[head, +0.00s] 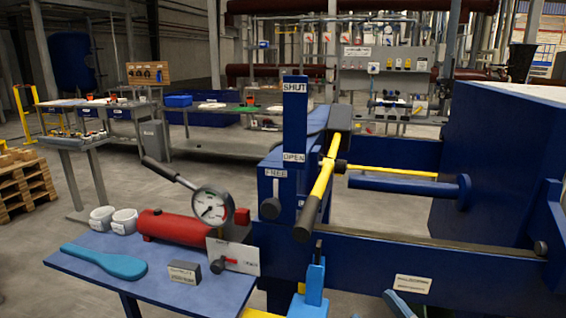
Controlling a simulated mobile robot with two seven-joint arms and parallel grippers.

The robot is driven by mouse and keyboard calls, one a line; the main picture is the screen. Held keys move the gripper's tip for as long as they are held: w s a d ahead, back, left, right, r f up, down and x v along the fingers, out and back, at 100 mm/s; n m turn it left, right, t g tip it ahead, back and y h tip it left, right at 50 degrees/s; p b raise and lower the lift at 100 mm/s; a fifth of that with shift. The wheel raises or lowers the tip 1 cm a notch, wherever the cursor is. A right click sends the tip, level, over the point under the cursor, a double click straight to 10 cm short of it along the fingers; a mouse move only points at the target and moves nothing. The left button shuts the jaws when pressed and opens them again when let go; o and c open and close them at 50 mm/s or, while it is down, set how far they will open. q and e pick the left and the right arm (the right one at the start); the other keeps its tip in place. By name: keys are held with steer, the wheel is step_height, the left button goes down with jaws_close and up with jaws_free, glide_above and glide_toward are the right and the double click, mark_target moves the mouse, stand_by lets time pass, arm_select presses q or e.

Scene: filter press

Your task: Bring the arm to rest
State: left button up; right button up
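The blue filter press (370,262) fills the right side. A yellow lever (322,178) with a black lower grip (309,219) slants across the front of its post. The post (294,115) carries a SHUT label at the top and an OPEN label lower down. A FREE label (276,173) sits on a block to its left, above a dark knob (271,208). A red hand pump (175,227) with a dial gauge (213,206) and a raised black-gripped handle (170,173) stands on a blue side table.
The side table (215,288) also holds a blue paddle (104,262), two white pots (113,220) and a small labelled block (184,271). A bright blue upright piece (312,285) stands at bottom centre. Benches and wooden pallets (25,184) stand behind, with open floor between.

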steer(key=s+d+f+m+g+h, duration=0.1)
steer(key=s+f+m+g+h, duration=0.25)
steer(key=f, duration=0.65)
steer(key=s+d+f+m+g+h, duration=0.1)
steer(key=s+f+m+g+h, duration=0.3)
steer(key=f, duration=0.6)
steer(key=s+d+f+m+h, duration=0.1)
steer(key=s+f+h, duration=0.3)
steer(key=f, duration=0.6)
arm_select(q)
step_height(320, 180, up, 16)
steer(key=s+a+p, duration=0.1)
steer(key=p, duration=2.1)
steer(key=shift+a+f+y, duration=0.15)
steer(key=shift+a+y, duration=0.15)
steer(key=shift+a, duration=0.05)
arm_select(e)
steer(key=s+d+r, duration=0.1)
steer(key=s+r, duration=0.2)
steer(key=r, duration=1.2)
steer(key=shift+d+r+g+y, duration=0.25)
steer(key=shift+r+g+y, duration=0.1)
steer(key=shift+r, duration=0.05)
arm_select(q)
steer(key=shift+s+d+r, duration=0.1)
steer(key=shift+d+r, duration=0.05)
steer(key=shift+r, duration=0.05)
arm_select(e)
steer(key=shift+c, duration=0.3)
